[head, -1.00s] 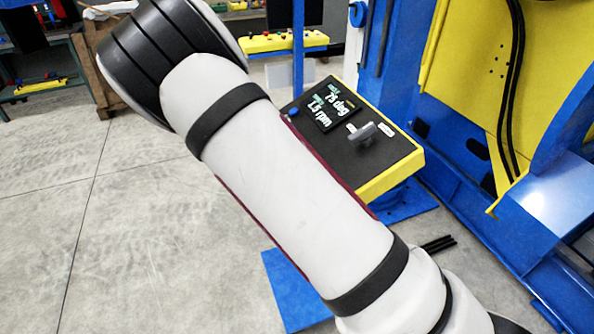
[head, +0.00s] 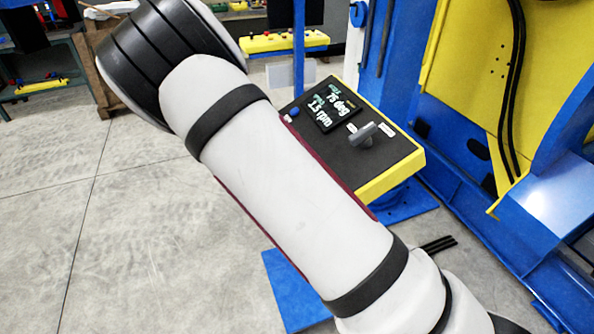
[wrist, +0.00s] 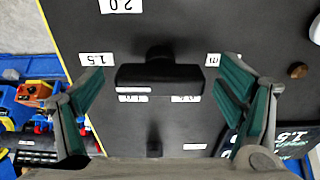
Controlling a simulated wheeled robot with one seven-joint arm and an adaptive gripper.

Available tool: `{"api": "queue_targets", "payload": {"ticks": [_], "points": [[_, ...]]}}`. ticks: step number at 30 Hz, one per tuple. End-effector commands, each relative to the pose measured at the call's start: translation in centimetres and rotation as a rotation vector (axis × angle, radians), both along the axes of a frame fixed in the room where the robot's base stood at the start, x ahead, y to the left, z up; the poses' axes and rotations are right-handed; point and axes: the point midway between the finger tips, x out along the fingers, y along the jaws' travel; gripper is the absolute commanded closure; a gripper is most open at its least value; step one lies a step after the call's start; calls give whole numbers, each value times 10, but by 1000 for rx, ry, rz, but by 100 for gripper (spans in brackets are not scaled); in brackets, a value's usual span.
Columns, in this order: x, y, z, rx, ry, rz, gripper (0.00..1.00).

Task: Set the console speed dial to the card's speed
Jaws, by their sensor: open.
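In the wrist view a black bar-shaped dial knob (wrist: 160,78) stands on a dark panel (wrist: 215,25). Labels lie around it: "2.0" (wrist: 121,6) above and "1.5" (wrist: 96,59) to its left; others are partly covered. A pale strip marks the knob's lower left. My gripper (wrist: 160,74) is open, one finger on each side of the knob, with gaps visible. In the head view the console (head: 390,165) carries a display (head: 333,106) reading "75 deg" and "1.5 rpm". My arm covers part of the console; my gripper is hidden there. I cannot identify the card's reading.
The large blue and yellow positioner (head: 475,80) is at right. Open floor lies left.

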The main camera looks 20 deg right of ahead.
Motion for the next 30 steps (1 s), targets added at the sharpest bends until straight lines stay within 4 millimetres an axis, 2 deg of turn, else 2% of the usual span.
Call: {"api": "queue_targets", "payload": {"ticks": [5,12,18,24,30], "points": [[0,11,17,1,-4,3,13],[-1,39,57,2,-4,4,13],[-3,57,85,2,-3,3,13],[-4,65,97,1,0,1,13],[-4,66,99,0,1,1,13]]}}
